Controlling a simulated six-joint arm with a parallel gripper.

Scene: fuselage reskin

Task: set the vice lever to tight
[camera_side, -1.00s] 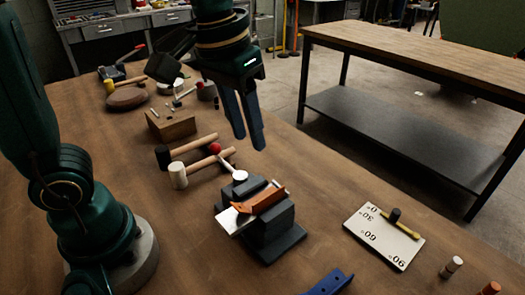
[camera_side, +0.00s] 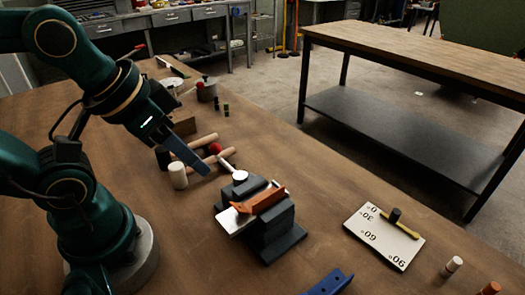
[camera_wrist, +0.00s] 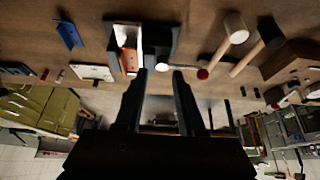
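The vice (camera_side: 275,232) is a dark grey block on the bench, holding an orange piece (camera_side: 262,201) and a pale metal sheet (camera_side: 232,222). Its lever (camera_side: 228,163) runs from a pale round hub (camera_side: 240,176) up-left to a red ball knob (camera_side: 215,148). My gripper (camera_side: 206,171) is tilted down, left of the lever in the side view, apparently apart from it. In the wrist view my gripper (camera_wrist: 160,74) is open and empty, with the hub (camera_wrist: 162,67) between its fingertips and the red knob (camera_wrist: 203,73) beyond the right finger. That finger partly hides the lever.
Two mallets lie beside the lever, with a white head (camera_side: 178,176) and a black head (camera_side: 162,157). A wooden block (camera_side: 184,126) is behind them. An angle plate (camera_side: 383,238) and a blue bracket (camera_side: 328,283) lie right and in front. Bench between is clear.

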